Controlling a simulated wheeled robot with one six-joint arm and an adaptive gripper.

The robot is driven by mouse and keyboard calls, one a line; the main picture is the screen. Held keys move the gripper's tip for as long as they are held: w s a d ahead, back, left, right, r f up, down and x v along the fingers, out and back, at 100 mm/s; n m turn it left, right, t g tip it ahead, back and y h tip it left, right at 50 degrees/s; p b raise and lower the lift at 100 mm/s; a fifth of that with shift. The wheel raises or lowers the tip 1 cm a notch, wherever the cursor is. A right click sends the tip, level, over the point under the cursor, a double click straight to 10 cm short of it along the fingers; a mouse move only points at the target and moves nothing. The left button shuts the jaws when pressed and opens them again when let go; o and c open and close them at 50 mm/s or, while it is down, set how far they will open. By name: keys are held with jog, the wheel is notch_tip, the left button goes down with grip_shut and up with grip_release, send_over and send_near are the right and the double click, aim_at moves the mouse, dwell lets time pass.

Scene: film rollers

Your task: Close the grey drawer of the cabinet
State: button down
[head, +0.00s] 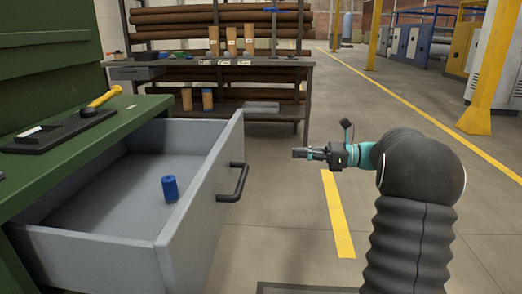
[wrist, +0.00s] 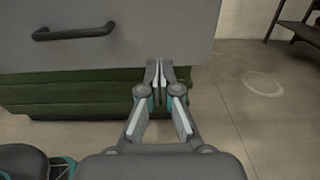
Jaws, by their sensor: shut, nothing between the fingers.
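The grey drawer (head: 205,190) stands pulled out of the green cabinet (head: 125,118) on the left of the head view. Its dark bar handle (head: 234,183) is on the front panel. A blue cylinder (head: 170,188) stands on the drawer floor. My gripper (head: 300,153) is shut and empty, out to the right of the drawer front and apart from it in the head view. In the wrist view the drawer front (wrist: 140,40) fills the upper left, with the handle (wrist: 73,33) left of my shut fingertips (wrist: 159,68). Any contact between fingertips and panel cannot be told.
A black tray (head: 55,133) and a yellow-handled hammer (head: 102,100) lie on the cabinet top. A workbench (head: 285,65) with cardboard-coloured tubes and rolls stands behind. The floor (head: 290,215) between drawer and arm is clear, with a yellow line (head: 337,215).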

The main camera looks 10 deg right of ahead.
aim_at(237, 151)
jog(key=b+x, duration=0.2)
jog(key=x, duration=1.3)
jog(key=shift+s+f, duration=0.1)
jog(key=shift+s, duration=0.1)
